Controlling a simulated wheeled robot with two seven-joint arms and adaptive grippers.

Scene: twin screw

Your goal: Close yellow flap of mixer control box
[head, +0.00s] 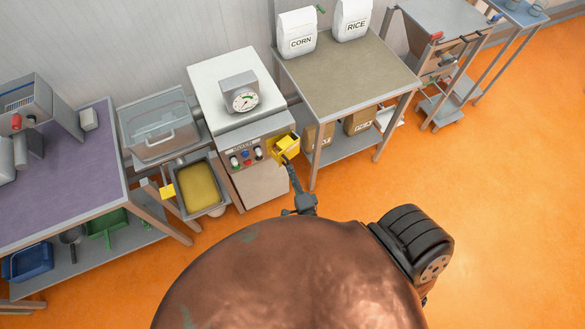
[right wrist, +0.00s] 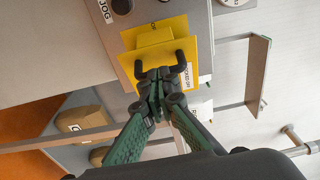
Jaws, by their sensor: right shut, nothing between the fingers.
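The mixer control box (head: 246,158) is the grey panel on the front of the white-topped machine, with several coloured knobs. Its yellow flap (head: 293,155) is at the panel's right end and appears to stand out from it in the head view. In the right wrist view the yellow flap (right wrist: 188,28) has a raised block and a white label. My right gripper (head: 288,162) is shut and empty, with its dark fingertips (right wrist: 160,74) over the flap's near edge. I cannot tell whether they touch it. My left gripper is not in view.
A round dial (head: 244,100) stands on the machine. To its left are a clear-lidded container (head: 158,125) and a tray of yellow contents (head: 200,188). A table (head: 345,75) with CORN and RICE bags stands close on the right. The orange floor at right is open.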

